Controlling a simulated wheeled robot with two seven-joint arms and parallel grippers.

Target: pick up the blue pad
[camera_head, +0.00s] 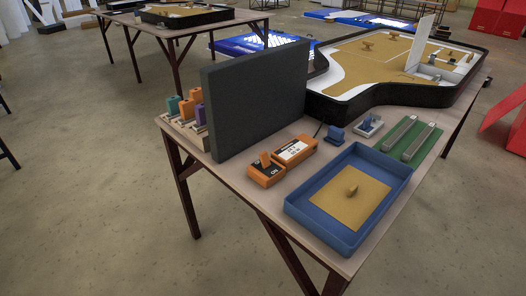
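A small blue block-like piece (335,134), the closest match to a blue pad, sits on the front table (226,172) behind a blue tray (301,214). The tray has raised walls and holds a tan board (333,205) with a small tan knob on it. I cannot tell for sure which blue thing is the pad. Neither of my grippers shows in the head view.
An orange device (266,171) lies left of the tray. A dark upright panel (256,98) screens orange, teal and purple blocks. A green board with grey bars (428,142) and a black-rimmed tan playfield (380,62) take up the right and back.

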